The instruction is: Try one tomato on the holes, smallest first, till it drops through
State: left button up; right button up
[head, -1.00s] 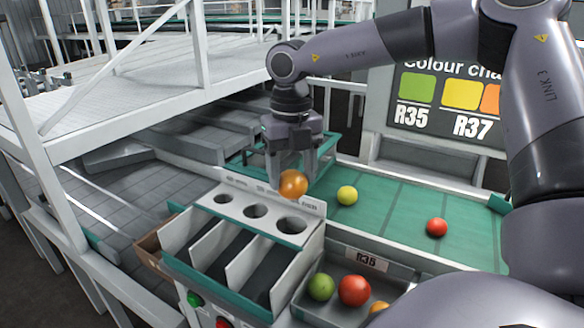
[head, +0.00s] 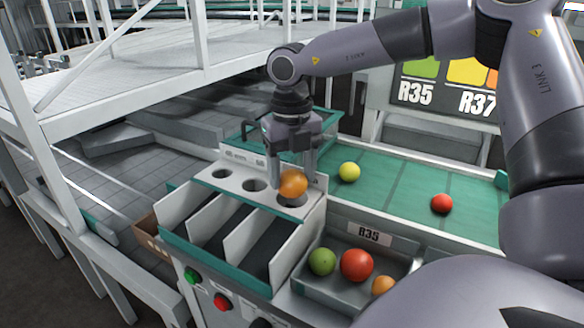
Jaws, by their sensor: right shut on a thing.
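An orange tomato (head: 293,186) is held in my right gripper (head: 294,184), whose fingers point down around it. The tomato is over the rightmost and largest hole (head: 292,199) of the white sizing plate (head: 272,189) and covers part of that hole. I cannot tell whether it touches the rim. The middle hole (head: 254,185) and the smallest hole (head: 222,174) at the left are empty. Sloping compartments (head: 212,231) with white dividers lie in front of the holes, and no tomato shows in them. My left gripper is not in view.
A green belt (head: 400,187) behind right carries a yellow tomato (head: 349,172) and a red tomato (head: 442,203). A grey tray (head: 330,291) marked R35 holds green, red and orange tomatoes. A green button (head: 192,275) and a red one (head: 222,302) sit on the front.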

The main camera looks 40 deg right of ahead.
jog(key=shift+f+b, duration=0.15)
jog(key=shift+b, duration=0.15)
dwell(0.5)
jog(key=o, duration=0.8)
jog(key=shift+o, duration=0.2)
dwell(1.1)
jog(key=shift+r+p, duration=1.95)
jog(key=shift+r, duration=1.6)
